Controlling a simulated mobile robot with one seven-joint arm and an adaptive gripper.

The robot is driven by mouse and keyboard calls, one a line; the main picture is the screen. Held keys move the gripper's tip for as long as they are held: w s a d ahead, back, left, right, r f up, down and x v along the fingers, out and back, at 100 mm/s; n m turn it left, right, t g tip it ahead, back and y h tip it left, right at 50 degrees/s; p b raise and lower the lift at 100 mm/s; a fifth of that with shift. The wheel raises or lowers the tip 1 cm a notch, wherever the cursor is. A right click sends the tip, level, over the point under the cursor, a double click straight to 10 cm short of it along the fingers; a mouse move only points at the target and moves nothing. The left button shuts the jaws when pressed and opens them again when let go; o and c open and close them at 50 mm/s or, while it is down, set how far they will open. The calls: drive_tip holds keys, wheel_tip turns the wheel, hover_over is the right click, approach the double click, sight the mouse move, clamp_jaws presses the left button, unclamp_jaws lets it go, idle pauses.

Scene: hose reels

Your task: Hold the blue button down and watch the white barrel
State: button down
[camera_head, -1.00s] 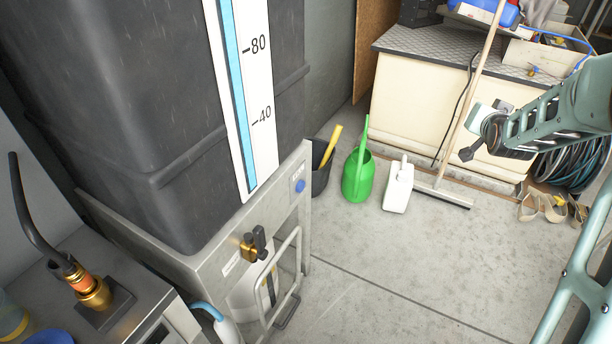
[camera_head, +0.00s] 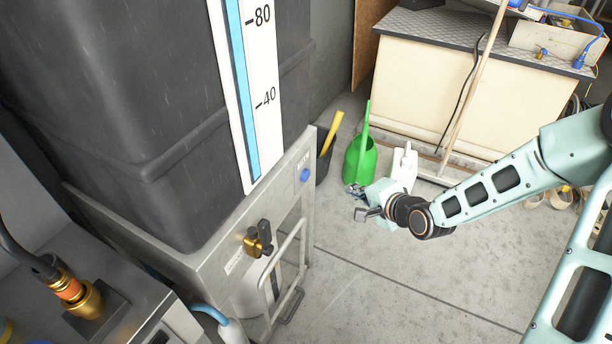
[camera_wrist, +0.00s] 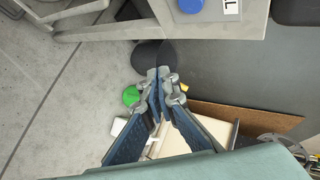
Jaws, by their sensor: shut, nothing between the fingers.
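The blue button (camera_head: 305,175) is on the upper right of the metal stand's front panel, below the dark tank. It also shows at the top of the wrist view (camera_wrist: 190,5), beside a white label. The white barrel (camera_head: 246,293) is low inside the stand, partly hidden by the panel and a tubular handle. My gripper (camera_head: 358,201) is shut and empty, in the air to the right of the button and apart from it. In the wrist view, its fingertips (camera_wrist: 161,76) meet below the button in the picture.
A tall scale (camera_head: 252,95) with a blue column runs up the tank. A brass valve (camera_head: 257,240) sits on the panel. A green watering can (camera_head: 359,158), a white jug (camera_head: 404,166) and a dark bucket (camera_head: 325,165) stand on the floor. Open floor lies before the stand.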

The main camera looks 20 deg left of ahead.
sight(306, 176)
drive_tip(key=shift+s+a, duration=0.3)
drive_tip(key=a+b, duration=0.4)
drive_tip(key=a, duration=0.4)
drive_tip(key=shift+w+a, duration=0.35)
drive_tip(key=shift+w, duration=0.05)
drive_tip(key=shift+a, duration=0.15)
idle(1.2)
drive_tip(key=shift+a, duration=0.25)
drive_tip(key=shift+a, duration=0.65)
idle(1.8)
